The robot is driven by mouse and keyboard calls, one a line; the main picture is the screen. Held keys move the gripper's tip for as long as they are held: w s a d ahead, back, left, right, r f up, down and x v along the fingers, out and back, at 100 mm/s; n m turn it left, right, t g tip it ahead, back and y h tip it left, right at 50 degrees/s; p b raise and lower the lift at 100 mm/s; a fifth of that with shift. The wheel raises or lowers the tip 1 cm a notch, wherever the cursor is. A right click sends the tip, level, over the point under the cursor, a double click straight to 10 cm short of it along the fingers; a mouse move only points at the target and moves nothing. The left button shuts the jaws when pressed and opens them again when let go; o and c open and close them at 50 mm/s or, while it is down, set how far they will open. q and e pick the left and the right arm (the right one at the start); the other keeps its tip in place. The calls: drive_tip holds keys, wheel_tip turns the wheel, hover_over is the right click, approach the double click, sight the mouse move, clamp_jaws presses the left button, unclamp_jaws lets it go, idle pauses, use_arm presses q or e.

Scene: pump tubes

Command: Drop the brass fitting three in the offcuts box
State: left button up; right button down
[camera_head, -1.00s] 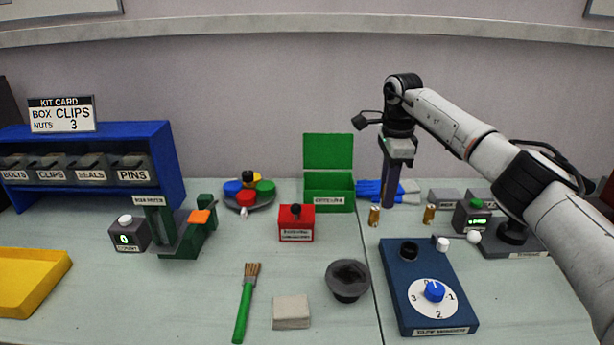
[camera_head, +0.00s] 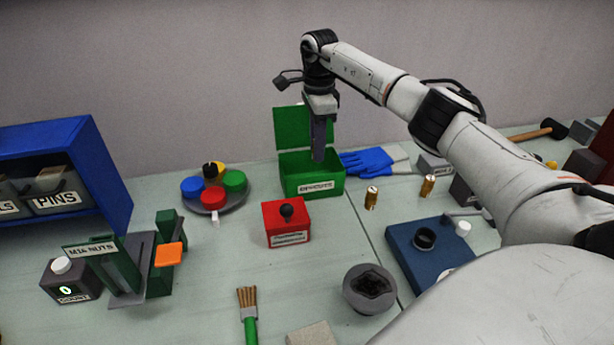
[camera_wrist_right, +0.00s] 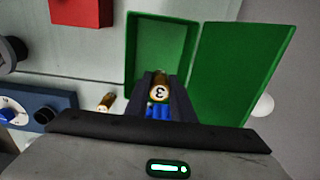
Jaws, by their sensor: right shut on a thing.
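My right gripper (camera_head: 319,158) is shut and points down over the open green box (camera_head: 316,186), in front of its raised lid (camera_head: 303,126). In the right wrist view the brass fitting three (camera_wrist_right: 159,88), its end marked 3, sits between the fingers of the right gripper (camera_wrist_right: 160,80). The green box (camera_wrist_right: 133,48) also shows there, just beyond the fingertips, with its lid beside it. The fitting is hidden in the head view. The label on the box front is blurred but seems to read offcuts. My left gripper is not in view.
Two brass fittings (camera_head: 371,197) (camera_head: 427,186) stand right of the box. Blue gloves (camera_head: 366,162) lie just behind them. A red box (camera_head: 286,222) with a black knob stands in front of the green box. A grey bowl (camera_head: 369,289) stands nearer.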

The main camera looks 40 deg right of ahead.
drive_tip(key=shift+w+f, duration=0.1)
drive_tip(key=shift+f, duration=0.85)
drive_tip(key=c, duration=1.4)
unclamp_jaws()
drive_tip(key=shift+c, duration=0.2)
wheel_tip(320, 180, up, 10)
drive_tip(key=shift+r+b, duration=0.2)
drive_tip(key=shift+b, duration=0.2)
